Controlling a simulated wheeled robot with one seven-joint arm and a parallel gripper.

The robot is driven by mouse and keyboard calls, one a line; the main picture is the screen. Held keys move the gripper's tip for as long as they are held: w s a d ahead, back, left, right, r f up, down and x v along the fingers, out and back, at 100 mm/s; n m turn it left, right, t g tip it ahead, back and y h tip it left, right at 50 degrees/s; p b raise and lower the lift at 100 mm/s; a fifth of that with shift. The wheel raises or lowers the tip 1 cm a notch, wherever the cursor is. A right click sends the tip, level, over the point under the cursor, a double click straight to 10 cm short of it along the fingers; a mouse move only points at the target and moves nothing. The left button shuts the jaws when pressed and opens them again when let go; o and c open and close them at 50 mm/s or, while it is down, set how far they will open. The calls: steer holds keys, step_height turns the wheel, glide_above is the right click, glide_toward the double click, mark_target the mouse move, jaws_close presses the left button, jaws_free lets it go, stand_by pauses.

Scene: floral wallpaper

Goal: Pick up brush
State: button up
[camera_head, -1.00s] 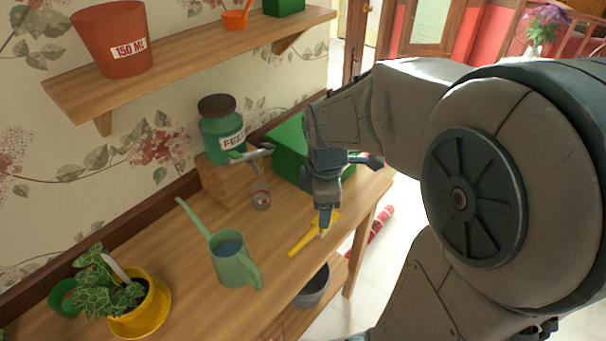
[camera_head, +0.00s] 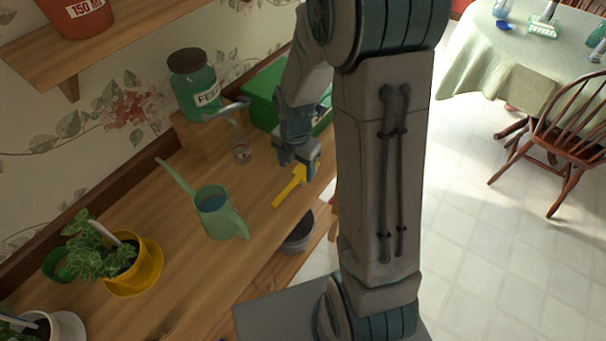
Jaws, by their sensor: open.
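A yellow tool (camera_head: 287,192) with a slim handle lies on the wooden bench (camera_head: 190,285), near its right edge. It may be the brush, but its head is partly hidden by my gripper. My gripper (camera_head: 304,170) is open, pointing down at the tool's far end, and looks very close to it. I cannot tell whether they touch. An item with a pale, wide end and an upright handle (camera_head: 543,27) stands on the cloth-covered table (camera_head: 480,60) at the upper right. It is too small to identify.
A green watering can (camera_head: 220,215), a potted plant (camera_head: 95,255) and a feed jar (camera_head: 192,85) stand on the left. A green box (camera_head: 265,95) is behind my gripper. A shelf (camera_head: 110,40) overhangs the back. A wooden chair (camera_head: 570,140) stands right.

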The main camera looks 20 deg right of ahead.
mark_target(296, 177)
steer(key=shift+w+f+p, duration=0.2)
steer(key=shift+f+p, duration=0.4)
steer(key=shift+f, duration=2.6)
steer(key=c, duration=1.2)
